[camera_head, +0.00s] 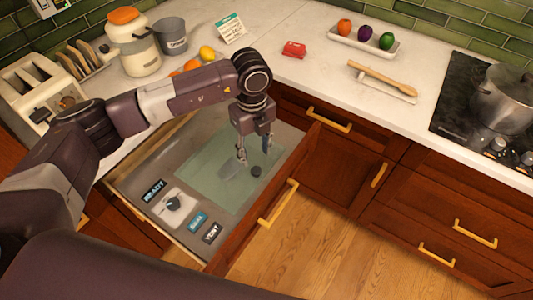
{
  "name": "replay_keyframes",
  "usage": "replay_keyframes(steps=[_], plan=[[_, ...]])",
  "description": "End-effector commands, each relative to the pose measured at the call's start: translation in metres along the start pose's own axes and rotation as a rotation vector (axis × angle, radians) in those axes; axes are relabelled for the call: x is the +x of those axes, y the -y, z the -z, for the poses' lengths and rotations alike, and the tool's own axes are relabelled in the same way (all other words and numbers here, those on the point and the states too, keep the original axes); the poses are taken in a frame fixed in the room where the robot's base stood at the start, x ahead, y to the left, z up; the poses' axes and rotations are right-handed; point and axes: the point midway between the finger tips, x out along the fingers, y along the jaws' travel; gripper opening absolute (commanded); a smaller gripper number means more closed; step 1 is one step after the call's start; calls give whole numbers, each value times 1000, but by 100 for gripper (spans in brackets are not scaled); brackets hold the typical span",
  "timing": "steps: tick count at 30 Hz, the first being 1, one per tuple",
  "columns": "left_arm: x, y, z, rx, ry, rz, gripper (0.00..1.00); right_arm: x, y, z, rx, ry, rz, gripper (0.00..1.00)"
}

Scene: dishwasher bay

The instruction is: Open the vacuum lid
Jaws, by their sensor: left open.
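The vacuum lid (205,183) is a pale greenish see-through panel lying flat in a pulled-out drawer (146,171). It looks closed. A small dark round knob (256,171) shows near its right front side. My left gripper (254,156) points down above the lid's right part, just behind the knob, with its fingers apart and nothing between them. Whether the fingertips touch the lid I cannot tell. The gripper and arm cover part of the drawer's back right. A control panel with a dial (174,203) and dark labels is at the drawer's left front. My right gripper is not in view.
The drawer front has a gold handle (279,202). The white counter behind holds a toaster (40,92), an orange-lidded jar (134,45), a grey bucket (172,37) and a wooden spoon (380,75). A pot (503,98) stands on the stove at right. The wooden floor in front is clear.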

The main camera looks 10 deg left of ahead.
Motion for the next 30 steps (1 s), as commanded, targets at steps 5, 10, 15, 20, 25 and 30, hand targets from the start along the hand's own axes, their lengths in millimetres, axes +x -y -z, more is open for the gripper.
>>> replay_keyframes(steps=[5, 10, 15, 20, 25, 30], plan=[[12, -1, 0, -1, -2, -3, 42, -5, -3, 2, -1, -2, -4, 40], [38, -1, 1, 0, -4, -4, 42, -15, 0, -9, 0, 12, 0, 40], [63, 0, 1, -1, -4, -2, 42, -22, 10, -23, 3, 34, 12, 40], [76, 0, 1, 1, -1, -1, 42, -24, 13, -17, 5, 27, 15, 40], [79, 0, 1, 2, -1, 0, 42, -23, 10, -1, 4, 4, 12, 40], [78, 0, 1, 1, -1, 0, 35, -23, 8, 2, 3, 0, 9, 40]])
